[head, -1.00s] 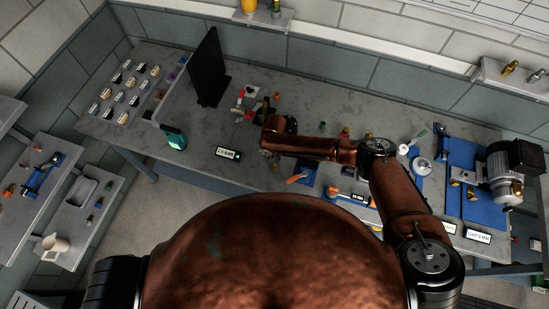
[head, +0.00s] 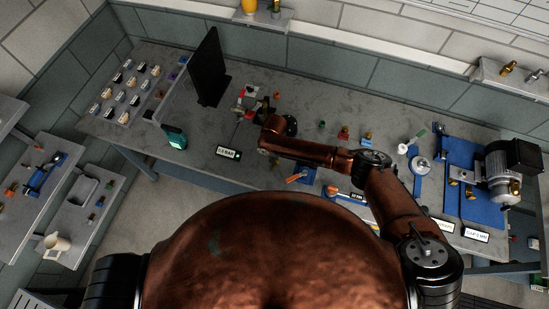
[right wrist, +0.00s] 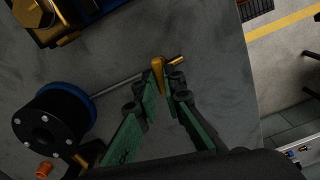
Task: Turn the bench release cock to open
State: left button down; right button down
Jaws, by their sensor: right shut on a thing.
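In the right wrist view, a small brass cock lever (right wrist: 158,72) sits at the end of a thin grey pipe (right wrist: 120,84), with a brass outlet (right wrist: 177,60) beyond it. The lever lies roughly across the pipe's line. My right gripper (right wrist: 167,88) has green-padded fingers shut on the lever; the exact contact is partly hidden. The pipe runs to a black bolted round end with a blue rim (right wrist: 68,105). In the head view, my arm and wrist hide the cock and most of my right gripper. My left gripper is not in view.
The grey bench (head: 200,135) carries a BAR display (head: 228,153), a teal device (head: 175,138) and a dark upright panel (head: 208,68). A motor on a blue plate (head: 500,165) stands at the right. The bench edge (right wrist: 250,85) lies right of the gripper.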

jog(key=shift+n, duration=1.1)
jog(key=c, duration=2)
grip_release()
jog(key=shift+c, duration=0.2)
notch_tip(320, 180, up, 12)
